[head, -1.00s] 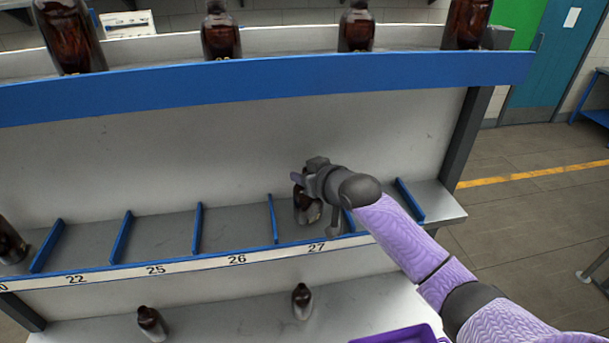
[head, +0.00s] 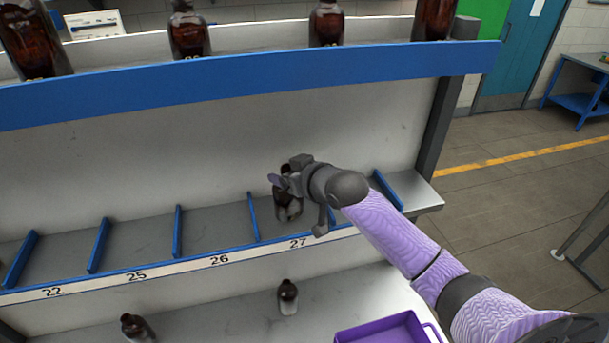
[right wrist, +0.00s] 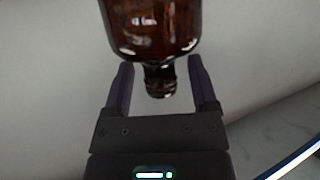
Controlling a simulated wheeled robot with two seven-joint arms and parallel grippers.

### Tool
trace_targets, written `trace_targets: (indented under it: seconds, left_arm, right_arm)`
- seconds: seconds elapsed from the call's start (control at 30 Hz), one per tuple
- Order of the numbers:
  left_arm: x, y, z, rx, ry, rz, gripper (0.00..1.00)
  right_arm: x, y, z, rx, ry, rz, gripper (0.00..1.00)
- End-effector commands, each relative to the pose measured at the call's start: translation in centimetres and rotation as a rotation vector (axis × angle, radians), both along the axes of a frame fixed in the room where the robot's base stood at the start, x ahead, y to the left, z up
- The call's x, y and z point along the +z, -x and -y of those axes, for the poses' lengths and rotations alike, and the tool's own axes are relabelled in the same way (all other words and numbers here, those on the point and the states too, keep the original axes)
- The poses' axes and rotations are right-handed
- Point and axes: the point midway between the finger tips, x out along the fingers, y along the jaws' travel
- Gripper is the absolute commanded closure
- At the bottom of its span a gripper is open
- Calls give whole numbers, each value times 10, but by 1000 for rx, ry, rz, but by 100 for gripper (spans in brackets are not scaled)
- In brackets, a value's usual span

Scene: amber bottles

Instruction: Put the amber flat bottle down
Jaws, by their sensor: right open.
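The amber flat bottle (head: 288,208) stands on the middle shelf in the slot above label 27, partly hidden behind my right gripper. My right gripper (head: 281,181) is at its upper part in the head view. In the right wrist view, the bottle's brown glass body (right wrist: 152,28) fills the top, and its neck lies between the two fingers of the right gripper (right wrist: 160,78). The fingers are open, with a visible gap on each side of the neck. My left gripper is not in view.
Blue dividers (head: 253,217) split the shelf, and slots 22, 25 and 26 look empty. Several large amber bottles (head: 326,24) stand on the upper shelf behind a blue edge (head: 240,83). Below are two small bottles (head: 288,297) and a purple crate (head: 385,328).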

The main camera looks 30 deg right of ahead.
Motion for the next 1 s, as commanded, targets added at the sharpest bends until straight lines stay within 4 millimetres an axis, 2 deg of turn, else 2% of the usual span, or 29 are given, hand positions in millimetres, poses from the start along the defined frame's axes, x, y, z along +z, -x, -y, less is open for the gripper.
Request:
trace_targets:
  seconds: [0.2,0.4,0.57,1.0]
  left_arm:
    - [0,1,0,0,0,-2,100]
    - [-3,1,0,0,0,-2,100]
    - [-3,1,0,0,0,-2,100]
    - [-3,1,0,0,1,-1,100]
  right_arm:
    - [19,48,7,2,5,-1,25]
    - [33,82,11,1,1,-1,25]
    - [38,90,12,1,1,0,25]
    - [38,90,12,1,1,0,25]
